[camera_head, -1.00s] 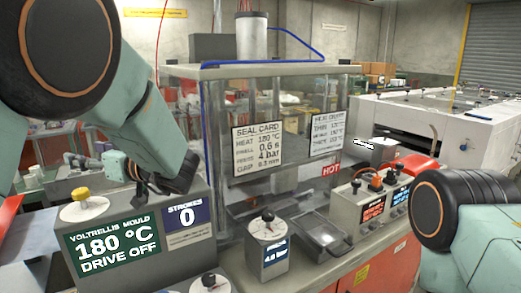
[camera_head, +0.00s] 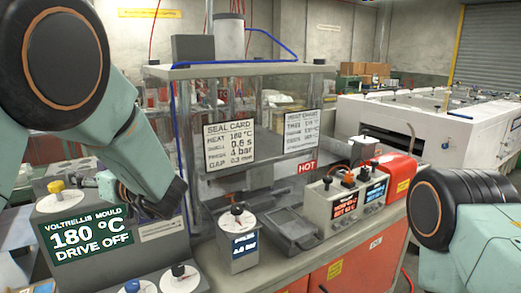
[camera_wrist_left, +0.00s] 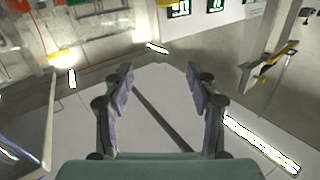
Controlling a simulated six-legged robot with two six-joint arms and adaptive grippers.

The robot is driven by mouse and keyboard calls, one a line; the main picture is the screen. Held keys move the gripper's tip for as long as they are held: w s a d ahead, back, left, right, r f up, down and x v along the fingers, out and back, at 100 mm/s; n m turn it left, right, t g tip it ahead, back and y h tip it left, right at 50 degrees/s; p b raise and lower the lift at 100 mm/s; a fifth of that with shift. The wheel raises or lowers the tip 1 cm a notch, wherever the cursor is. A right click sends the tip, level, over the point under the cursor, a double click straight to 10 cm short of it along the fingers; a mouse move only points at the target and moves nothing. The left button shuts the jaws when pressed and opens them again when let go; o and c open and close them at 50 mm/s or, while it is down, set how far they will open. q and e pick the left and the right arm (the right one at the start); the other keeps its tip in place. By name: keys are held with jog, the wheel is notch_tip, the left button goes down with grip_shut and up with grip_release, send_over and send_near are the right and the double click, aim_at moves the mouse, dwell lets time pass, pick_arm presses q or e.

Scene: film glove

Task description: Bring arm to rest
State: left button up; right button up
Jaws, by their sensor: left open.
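My left arm comes in from the upper left in the head view. Pale floor and wall show beyond the fingers. My right arm shows at the lower right of the head view, but its gripper is out of frame.
The glazed seal machine (camera_head: 240,72) stands in the middle on a bench. A grey dial box (camera_head: 237,240), a shallow metal tray (camera_head: 292,232), a control box with displays (camera_head: 345,203) and a red housing (camera_head: 400,172) stand at its front. A white machine (camera_head: 400,125) is behind right.

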pick_arm(q)
jog(key=s+d+f+m+h, duration=0.1)
jog(key=s+f+m+h, duration=0.2)
jog(key=f, duration=0.7)
jog(key=s+d+f+m+h, duration=0.2)
jog(key=s+f+m+h, duration=0.1)
jog(key=f, duration=0.7)
jog(key=s+d+f+m+h, duration=0.1)
jog(key=s+f+m+h, duration=0.2)
jog(key=f, duration=0.7)
jog(key=shift+s+d+f+t+h, duration=0.15)
jog(key=shift+s+t+h, duration=0.1)
jog(key=shift+s, duration=0.35)
jog(key=shift+s+f+t+h, duration=0.15)
jog(key=shift+s+h, duration=0.1)
jog(key=shift+s, duration=0.3)
jog(key=s+d+f+m+g+h, duration=0.1)
jog(key=s+d+f+g+h, duration=0.2)
jog(key=s, duration=0.7)
jog(key=s+d+f+m+g+h+b, duration=0.1)
jog(key=s+d+f+g, duration=0.3)
jog(key=s, duration=0.6)
jog(key=s+d+f+m+g+h, duration=0.15)
jog(key=s+f, duration=0.35)
jog(key=s, duration=0.5)
notch_tip(320, 180, down, 14)
jog(key=b, duration=1.4)
jog(key=shift+w+d+n+h, duration=0.25)
jog(key=shift+d+n+h, duration=0.1)
jog(key=shift+n, duration=0.1)
